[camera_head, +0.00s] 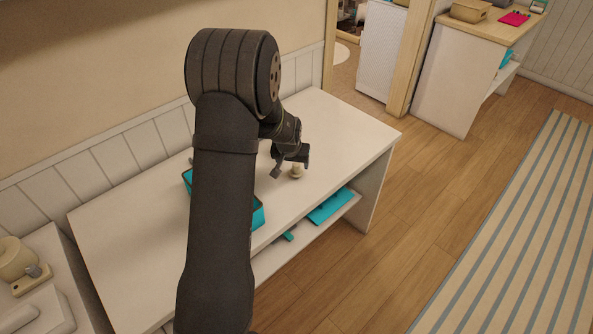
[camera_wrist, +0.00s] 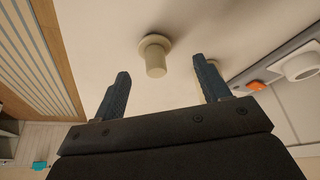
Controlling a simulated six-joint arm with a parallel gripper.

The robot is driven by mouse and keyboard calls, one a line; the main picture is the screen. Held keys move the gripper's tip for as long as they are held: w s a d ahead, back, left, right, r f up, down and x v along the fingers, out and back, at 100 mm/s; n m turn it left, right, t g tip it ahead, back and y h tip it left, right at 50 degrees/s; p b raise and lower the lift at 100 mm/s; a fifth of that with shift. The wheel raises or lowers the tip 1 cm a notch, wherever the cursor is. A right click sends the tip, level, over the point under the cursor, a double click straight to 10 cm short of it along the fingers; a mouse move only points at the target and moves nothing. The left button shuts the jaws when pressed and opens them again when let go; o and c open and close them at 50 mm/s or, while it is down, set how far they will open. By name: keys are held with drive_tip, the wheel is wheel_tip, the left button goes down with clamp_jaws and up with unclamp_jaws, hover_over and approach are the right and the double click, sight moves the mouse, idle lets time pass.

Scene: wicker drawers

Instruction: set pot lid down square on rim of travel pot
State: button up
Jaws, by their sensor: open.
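A small cream piece with a round disc and a stubby cylinder, apparently the pot lid (camera_wrist: 155,60), is on the white worktop. In the head view a small cream piece (camera_head: 297,172) shows just below my gripper (camera_head: 291,164). In the wrist view my gripper (camera_wrist: 160,67) is open, its two dark fingers apart. The cylinder appears between and beyond the fingertips, with clear space on both sides and nothing gripped. Another cream form (camera_wrist: 217,66) is mostly hidden behind the right finger; I cannot tell whether it is the travel pot.
The white worktop (camera_head: 345,135) is clear to the right of my gripper. A teal tray (camera_head: 258,217) is partly hidden behind my arm. Teal items (camera_head: 330,206) lie on the shelf below. An orange item (camera_wrist: 256,86) and a white device (camera_wrist: 301,65) show in the wrist view.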

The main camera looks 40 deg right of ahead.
sight(296, 165)
drive_tip(key=shift+d+x, duration=0.2)
drive_tip(key=shift+x, duration=1.15)
drive_tip(key=shift+d+x, duration=0.2)
drive_tip(key=shift+x, duration=1.15)
drive_tip(key=shift+s+r, duration=0.15)
drive_tip(key=shift+s, duration=0.05)
drive_tip(key=c, duration=1.1)
